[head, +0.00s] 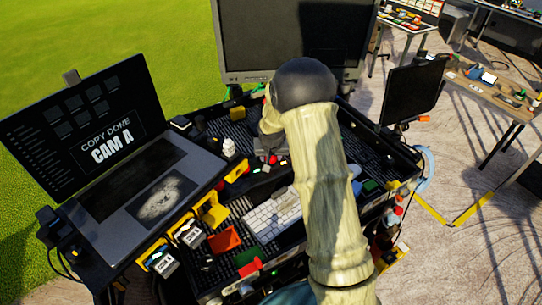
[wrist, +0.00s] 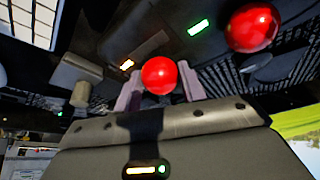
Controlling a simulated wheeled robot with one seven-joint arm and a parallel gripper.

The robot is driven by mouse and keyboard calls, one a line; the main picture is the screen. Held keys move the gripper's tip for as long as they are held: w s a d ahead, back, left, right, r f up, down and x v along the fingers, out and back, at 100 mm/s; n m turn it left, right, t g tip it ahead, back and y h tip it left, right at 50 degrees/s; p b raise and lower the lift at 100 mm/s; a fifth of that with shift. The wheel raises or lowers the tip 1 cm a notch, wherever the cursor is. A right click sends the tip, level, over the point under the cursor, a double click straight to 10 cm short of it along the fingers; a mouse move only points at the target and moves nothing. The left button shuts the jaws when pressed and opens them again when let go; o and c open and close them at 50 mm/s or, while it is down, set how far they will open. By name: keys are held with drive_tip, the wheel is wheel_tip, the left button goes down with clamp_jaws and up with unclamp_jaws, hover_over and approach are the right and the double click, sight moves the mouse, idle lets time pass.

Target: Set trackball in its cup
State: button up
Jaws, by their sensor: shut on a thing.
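In the wrist view, my gripper (wrist: 160,73) has its two pale fingers closed on either side of a glossy red ball (wrist: 159,76), which I take as the trackball. A second, larger-looking red ball (wrist: 252,27) shows at the upper right, apart from the fingers. I cannot tell what it rests on. In the head view, my arm hides most of my gripper (head: 269,147), which is over the middle of the cart, and I cannot make out the held ball there. I cannot pick out the cup for certain in either view.
An open laptop (head: 100,150) stands at the left. A large monitor (head: 290,40) is behind and a smaller screen (head: 412,90) is at the right. A white keyboard (head: 272,213), an orange bin (head: 224,240) and a green block (head: 248,256) crowd the cart's front.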

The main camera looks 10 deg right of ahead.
drive_tip(key=shift+f+b, duration=0.35)
drive_tip(key=shift+f, duration=0.15)
drive_tip(key=o, duration=1.5)
drive_tip(key=shift+o, duration=0.2)
drive_tip(key=shift+r, duration=0.1)
drive_tip(key=shift+r+p, duration=1.85)
drive_tip(key=shift+r, duration=1.15)
drive_tip(key=shift+s, duration=0.1)
